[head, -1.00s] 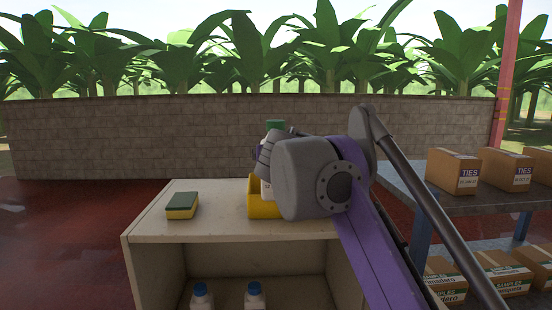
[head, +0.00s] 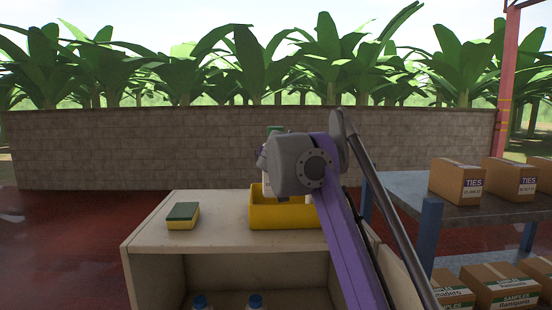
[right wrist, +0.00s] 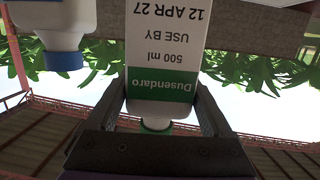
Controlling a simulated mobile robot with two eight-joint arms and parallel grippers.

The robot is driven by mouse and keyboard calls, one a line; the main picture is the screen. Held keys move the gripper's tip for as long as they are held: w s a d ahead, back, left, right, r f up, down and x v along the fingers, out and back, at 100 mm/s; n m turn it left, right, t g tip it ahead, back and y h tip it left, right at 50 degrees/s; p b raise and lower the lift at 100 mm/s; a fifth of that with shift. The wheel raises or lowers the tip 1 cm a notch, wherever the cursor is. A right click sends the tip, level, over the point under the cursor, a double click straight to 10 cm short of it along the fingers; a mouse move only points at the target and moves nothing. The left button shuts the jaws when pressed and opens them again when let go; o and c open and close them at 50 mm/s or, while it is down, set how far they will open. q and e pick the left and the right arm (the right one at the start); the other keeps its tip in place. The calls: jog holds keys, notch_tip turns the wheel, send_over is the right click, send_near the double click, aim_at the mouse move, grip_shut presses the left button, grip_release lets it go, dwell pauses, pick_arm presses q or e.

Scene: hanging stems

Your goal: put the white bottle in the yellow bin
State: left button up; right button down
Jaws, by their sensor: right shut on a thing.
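A white bottle with a green cap and a green and white label (right wrist: 163,75) is between the fingers of my right gripper (right wrist: 160,108), which is shut on it. In the head view only part of the bottle (head: 268,188) and its cap show behind my wrist; it looks upright. The yellow bin (head: 282,216) stands on the cabinet top, and the bottle shows at or behind its left part. I cannot tell whether the bottle is inside or touches the bin. My left gripper is not in view.
A green and yellow sponge (head: 183,216) lies on the cabinet top (head: 222,238), left of the bin. Blue-capped bottles (head: 200,301) stand in the cabinet below. A blue-capped white bottle (right wrist: 62,30) shows in the wrist view. Cardboard boxes (head: 458,181) sit on the right shelf.

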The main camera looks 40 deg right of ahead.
jog(key=shift+w+d+f, duration=0.3)
jog(key=shift+w+f, duration=0.15)
jog(key=shift+w, duration=0.1)
jog(key=shift+w+d+f, duration=0.25)
jog(key=shift+w+f, duration=0.2)
jog(key=shift+w, duration=0.05)
jog(key=shift+s+f+b, duration=0.3)
jog(key=shift+f+b, duration=0.25)
jog(key=shift+f, duration=0.4)
jog(key=shift+w+f, duration=0.2)
jog(key=shift+f, duration=0.55)
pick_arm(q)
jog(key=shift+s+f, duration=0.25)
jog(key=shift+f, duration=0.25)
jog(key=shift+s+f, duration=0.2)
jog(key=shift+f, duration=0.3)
pick_arm(e)
jog(key=shift+s+f, duration=0.1)
jog(key=shift+f, duration=0.05)
jog(key=shift+f, duration=1.05)
grip_release()
